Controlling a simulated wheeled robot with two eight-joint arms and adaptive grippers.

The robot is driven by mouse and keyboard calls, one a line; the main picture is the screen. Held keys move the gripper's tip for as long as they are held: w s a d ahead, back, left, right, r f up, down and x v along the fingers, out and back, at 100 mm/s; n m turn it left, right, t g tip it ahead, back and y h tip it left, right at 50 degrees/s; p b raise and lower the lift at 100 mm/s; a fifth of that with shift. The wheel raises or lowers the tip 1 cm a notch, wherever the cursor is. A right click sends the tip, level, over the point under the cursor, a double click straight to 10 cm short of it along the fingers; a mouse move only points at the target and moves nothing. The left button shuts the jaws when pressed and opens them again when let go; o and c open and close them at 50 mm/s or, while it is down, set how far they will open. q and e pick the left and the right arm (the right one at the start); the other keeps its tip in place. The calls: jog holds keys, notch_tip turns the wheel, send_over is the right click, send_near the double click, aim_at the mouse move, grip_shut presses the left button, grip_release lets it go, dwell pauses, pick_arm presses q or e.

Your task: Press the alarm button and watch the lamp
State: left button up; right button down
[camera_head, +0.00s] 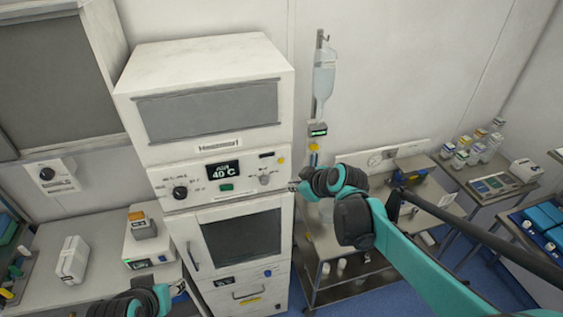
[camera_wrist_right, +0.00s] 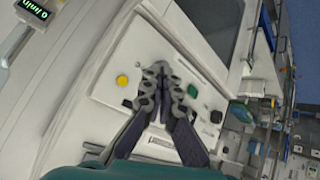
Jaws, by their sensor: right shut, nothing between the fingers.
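The white cabinet's control panel (camera_head: 240,170) bears a small round yellow piece (camera_head: 281,161), a green rectangular piece (camera_head: 226,187), a dark knob (camera_head: 180,192) and a display (camera_head: 223,170) reading 40 °C. I cannot tell which piece is the alarm button or the lamp. My right gripper (camera_head: 293,187) is shut and empty at the panel's right side. In the right wrist view its fingers (camera_wrist_right: 163,68) lie over the panel, between the yellow piece (camera_wrist_right: 122,81) and the green piece (camera_wrist_right: 191,91). Contact is unclear. My left gripper (camera_head: 178,288) is low, below the panel; its jaws are unclear.
An infusion bag (camera_head: 324,75) hangs on a pole right of the cabinet. A trolley (camera_head: 340,283) stands below it. A side table with bottles (camera_head: 478,150) is at the right. The left counter holds a white box (camera_head: 72,260) and a small device (camera_head: 145,250).

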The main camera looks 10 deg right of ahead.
aim_at(281, 161)
jog(key=shift+w+a+b, duration=0.15)
jog(key=shift+w+b, duration=0.5)
jog(key=shift+w, duration=3.3)
jog(key=shift+w, duration=0.4)
jog(key=shift+w, duration=0.35)
jog(key=shift+s, duration=0.8)
jog(key=shift+s, duration=0.1)
